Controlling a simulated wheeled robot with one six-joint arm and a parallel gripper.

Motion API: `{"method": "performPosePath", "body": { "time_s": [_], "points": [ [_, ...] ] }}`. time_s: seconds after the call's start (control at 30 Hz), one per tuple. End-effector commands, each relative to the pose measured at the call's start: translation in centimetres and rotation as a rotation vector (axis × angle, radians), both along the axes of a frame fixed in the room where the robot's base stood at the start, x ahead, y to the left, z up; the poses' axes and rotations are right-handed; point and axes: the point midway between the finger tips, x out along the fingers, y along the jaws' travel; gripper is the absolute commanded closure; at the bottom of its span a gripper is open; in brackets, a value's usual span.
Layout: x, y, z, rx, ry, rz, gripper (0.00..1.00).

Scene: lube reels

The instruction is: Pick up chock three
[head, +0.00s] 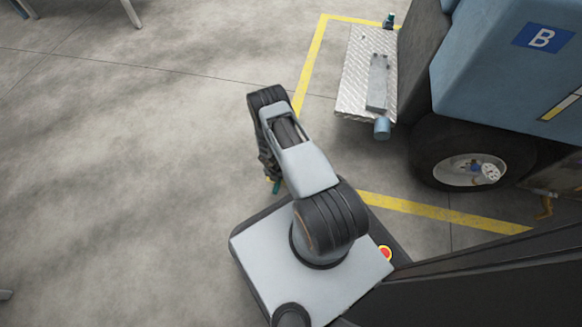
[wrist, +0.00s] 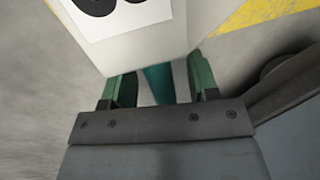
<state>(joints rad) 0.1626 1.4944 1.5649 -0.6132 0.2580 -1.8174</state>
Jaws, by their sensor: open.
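A pale block (wrist: 135,58) fills the upper middle of the wrist view. It bears a white label with a thick black figure, cut off by the top edge, so I cannot read for sure whether it is chock three. A teal part (wrist: 160,82) shows below the block, between the fingers. My gripper (wrist: 161,88) is open, one green finger on each side of the teal part. I cannot tell whether the fingers touch it. In the head view my gripper (head: 275,184) is mostly hidden behind my arm, and I cannot make out the block there.
A blue vehicle (head: 490,60) marked B stands at the upper right, with a black wheel (head: 470,152). A metal step plate (head: 352,85) juts from it. Yellow floor lines (head: 440,212) run round it.

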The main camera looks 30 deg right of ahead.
Motion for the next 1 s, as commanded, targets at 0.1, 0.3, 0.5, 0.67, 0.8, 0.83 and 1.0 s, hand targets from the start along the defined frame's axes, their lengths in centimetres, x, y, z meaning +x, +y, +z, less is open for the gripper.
{"method": "performPosePath", "body": {
  "time_s": [0.1,0.3,0.5,0.67,0.8,0.83,1.0],
  "points": [
    [-0.05,-0.05,-0.47,0.001,-0.001,0.000,0.45],
    [-0.04,-0.06,-0.36,0.000,-0.001,0.001,0.51],
    [-0.04,-0.05,-0.36,0.000,-0.001,0.001,0.70],
    [-0.03,-0.04,-0.35,0.000,-0.001,0.001,0.86],
    [-0.02,-0.03,-0.35,0.000,-0.001,0.001,0.99],
    [-0.02,-0.03,-0.35,0.000,-0.001,0.002,1.00],
    [-0.01,-0.01,-0.35,0.000,-0.001,0.002,1.00]
  ]
}}
